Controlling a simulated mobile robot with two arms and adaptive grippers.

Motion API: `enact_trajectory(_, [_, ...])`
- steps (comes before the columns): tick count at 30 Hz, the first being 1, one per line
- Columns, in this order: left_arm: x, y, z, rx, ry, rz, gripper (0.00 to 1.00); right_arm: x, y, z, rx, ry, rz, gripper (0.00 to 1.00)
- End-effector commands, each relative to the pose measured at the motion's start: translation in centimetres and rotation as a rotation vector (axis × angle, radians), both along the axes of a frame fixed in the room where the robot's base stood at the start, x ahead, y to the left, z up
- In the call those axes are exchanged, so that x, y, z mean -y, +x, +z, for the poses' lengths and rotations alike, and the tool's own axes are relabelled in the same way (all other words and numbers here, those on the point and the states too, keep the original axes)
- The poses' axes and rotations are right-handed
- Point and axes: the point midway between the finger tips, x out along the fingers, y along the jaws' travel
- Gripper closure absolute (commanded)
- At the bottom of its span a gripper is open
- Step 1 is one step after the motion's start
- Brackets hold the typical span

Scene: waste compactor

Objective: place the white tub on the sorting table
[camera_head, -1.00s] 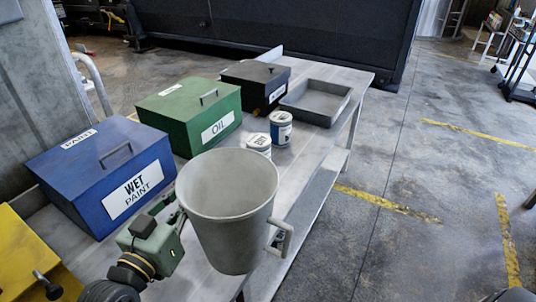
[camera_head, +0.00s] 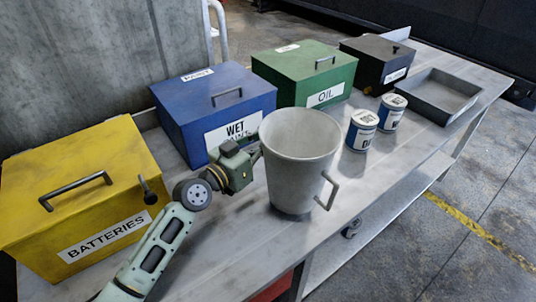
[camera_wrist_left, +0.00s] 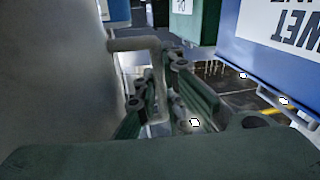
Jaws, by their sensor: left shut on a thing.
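The white tub (camera_head: 298,165), a pale grey-white bucket with side handles, is upright over the sorting table (camera_head: 230,255), in front of the blue box. Its base is at or very close to the tabletop; I cannot tell whether it bears on it. My left gripper (camera_head: 256,153) is at the tub's left side, its fingers partly hidden by the tub. The left wrist view shows the tub wall (camera_wrist_left: 50,75) on the left and my left gripper (camera_wrist_left: 160,105) shut on its handle (camera_wrist_left: 135,45). A second handle faces right. My right gripper is out of view.
Behind stand a yellow batteries box (camera_head: 75,190), blue wet paint box (camera_head: 212,105), green oil box (camera_head: 305,72) and black box (camera_head: 377,60). Two small cans (camera_head: 361,130) (camera_head: 391,112) stand right of the tub. A grey tray (camera_head: 440,95) lies farther right.

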Motion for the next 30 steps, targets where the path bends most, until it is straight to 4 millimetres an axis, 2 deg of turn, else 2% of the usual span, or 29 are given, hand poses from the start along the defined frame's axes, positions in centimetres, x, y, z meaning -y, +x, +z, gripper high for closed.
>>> enact_trajectory(7, [0.0, 0.0, -3.6, -0.003, -0.001, -0.001, 1.00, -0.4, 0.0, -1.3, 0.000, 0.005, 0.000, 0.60])
enact_trajectory(21, [0.0, 0.0, -4.3, -0.001, -0.001, -0.001, 1.00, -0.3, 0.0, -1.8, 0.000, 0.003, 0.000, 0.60])
enact_trajectory(22, [0.0, 0.0, -4.2, -0.001, 0.001, -0.001, 0.91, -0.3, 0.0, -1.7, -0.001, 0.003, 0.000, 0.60])
enact_trajectory(24, [0.0, 0.0, -4.2, -0.001, 0.001, -0.001, 0.84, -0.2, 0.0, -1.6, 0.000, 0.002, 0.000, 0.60])
enact_trajectory(28, [0.0, 0.0, -4.2, -0.001, 0.001, -0.001, 0.73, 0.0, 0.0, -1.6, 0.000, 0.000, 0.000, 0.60])
enact_trajectory(30, [0.0, 0.0, -4.2, -0.001, 0.001, -0.001, 0.73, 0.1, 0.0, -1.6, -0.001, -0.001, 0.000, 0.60])
